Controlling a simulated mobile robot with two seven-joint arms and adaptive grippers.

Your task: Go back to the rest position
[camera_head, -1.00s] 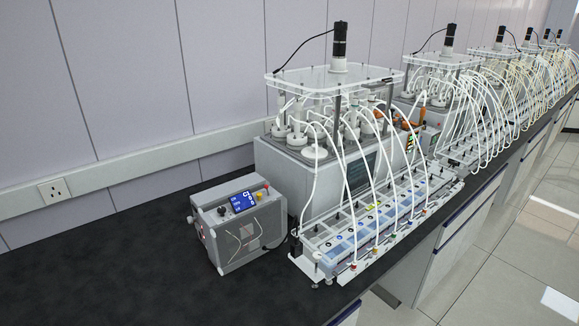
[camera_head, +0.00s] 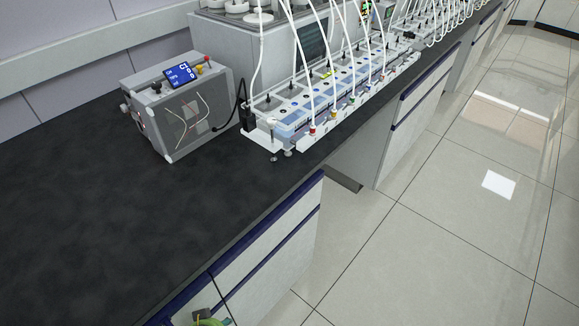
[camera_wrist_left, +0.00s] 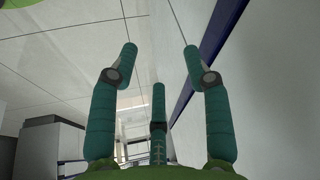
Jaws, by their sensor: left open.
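My left gripper (camera_wrist_left: 160,62) shows in the left wrist view with its teal fingers spread apart. It is open, and nothing is between the fingers. It is beside a pale cabinet front with a dark blue edge (camera_wrist_left: 214,35). In the head view a small green and grey part of mine shows at the bottom edge, in front of the cabinet; most of it is cut off. My right gripper is not in view.
A dark bench top (camera_head: 75,215) runs along the wall, its near part clear. A grey control box (camera_head: 180,110) stands on it beside a tubed reactor with a white bottle rack (camera_head: 268,140). Blue-trimmed cabinets (camera_head: 270,250) are below. Pale tiled floor (camera_head: 450,220) is open to the right.

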